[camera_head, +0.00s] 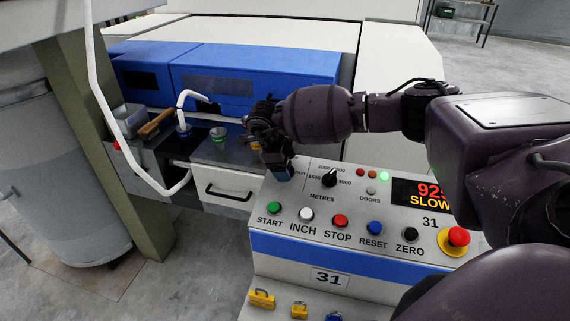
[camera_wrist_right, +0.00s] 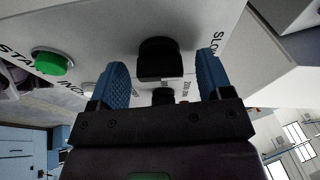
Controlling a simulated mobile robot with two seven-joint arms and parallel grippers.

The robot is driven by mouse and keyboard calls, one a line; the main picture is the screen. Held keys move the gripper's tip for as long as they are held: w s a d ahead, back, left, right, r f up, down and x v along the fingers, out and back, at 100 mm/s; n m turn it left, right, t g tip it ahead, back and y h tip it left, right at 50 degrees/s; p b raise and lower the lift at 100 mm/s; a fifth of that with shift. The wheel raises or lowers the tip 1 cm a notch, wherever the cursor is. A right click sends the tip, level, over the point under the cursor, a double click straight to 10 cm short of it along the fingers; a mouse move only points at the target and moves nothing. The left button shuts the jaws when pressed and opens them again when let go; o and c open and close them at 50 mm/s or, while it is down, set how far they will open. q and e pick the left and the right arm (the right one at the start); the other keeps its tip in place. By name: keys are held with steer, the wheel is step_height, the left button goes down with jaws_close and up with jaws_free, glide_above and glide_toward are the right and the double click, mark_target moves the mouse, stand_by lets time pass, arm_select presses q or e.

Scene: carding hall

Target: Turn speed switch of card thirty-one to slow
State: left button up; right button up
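The card thirty-one panel (camera_head: 290,232) is white and slanted, with a "31" plate on its front. Its display (camera_head: 425,195) shows a partly hidden number and "SLOW" in yellow. My right gripper (camera_head: 283,172) is over the panel's upper left corner and hides the speed switch there. In the wrist view, the black switch knob (camera_wrist_right: 160,58) lies between the blue fingertips of my right gripper (camera_wrist_right: 162,66). The fingers are open, with a visible gap on each side of the knob. A partly cut-off "SLOW" label is at upper right of the knob. My left gripper is out of view.
Near the switch are the metres dial (camera_head: 330,178) and green start button (camera_head: 274,208). A row of buttons continues right to the red emergency stop (camera_head: 459,236). A drawer (camera_head: 228,188) and blue covers (camera_head: 255,75) stand behind left. Yellow padlocks (camera_head: 262,299) hang below.

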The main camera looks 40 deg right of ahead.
steer(key=v, duration=1)
steer(key=shift+r, duration=0.4)
steer(key=shift+a, duration=0.15)
